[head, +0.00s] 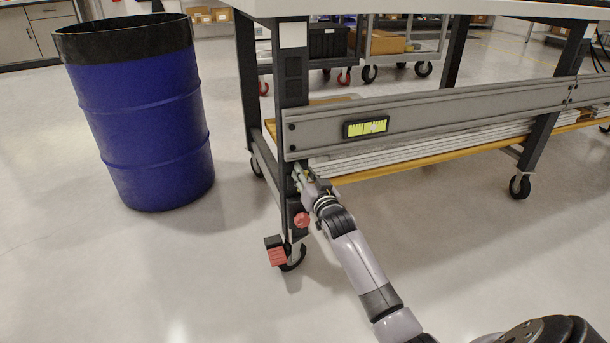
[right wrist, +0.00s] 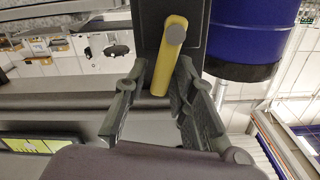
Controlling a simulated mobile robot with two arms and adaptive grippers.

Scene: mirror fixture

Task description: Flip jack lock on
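A short yellow lever (right wrist: 167,60) with a grey round end is on the dark table leg (head: 291,75) in the right wrist view; it looks like the jack lock. My right gripper (head: 302,175) is at this leg, just below the left end of the grey rail. In the right wrist view its two fingers (right wrist: 162,75) are apart, one on each side of the lever. I cannot tell whether they touch it. In the head view the gripper mostly hides the lever. My left gripper is in neither view.
A red knob (head: 302,219) and a red pedal (head: 277,256) by a caster are low on the same leg. A blue barrel (head: 147,125) stands to the left. The grey rail (head: 450,110) with a yellow-green level runs right. The floor in front is clear.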

